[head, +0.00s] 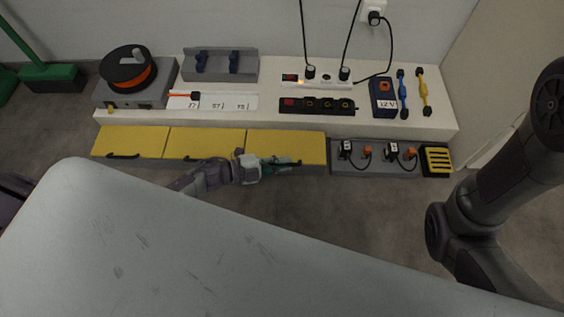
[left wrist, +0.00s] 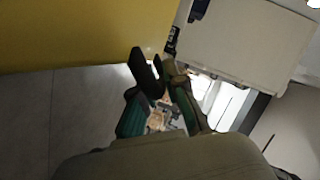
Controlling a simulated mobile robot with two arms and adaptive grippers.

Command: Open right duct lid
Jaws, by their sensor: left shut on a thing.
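Three yellow duct lids lie in a row along the front of the white bench. The right duct lid (head: 285,145) looks closed, with a dark handle (head: 288,163) at its front edge. My left gripper (head: 280,166) is at this handle and shut on it; the fingers partly cover it. In the left wrist view the teal fingers (left wrist: 160,88) come close together around a dark piece, and the yellow lid surface (left wrist: 75,32) fills the upper left. My right arm shows at the right of the head view, but its gripper is out of frame.
The middle lid (head: 205,143) and left lid (head: 130,141) also look closed. Right of the lids is a grey strip with plugs (head: 375,168) and a yellow slotted box (head: 436,160). Power strips, tools and a cable reel (head: 127,70) stand on the bench behind.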

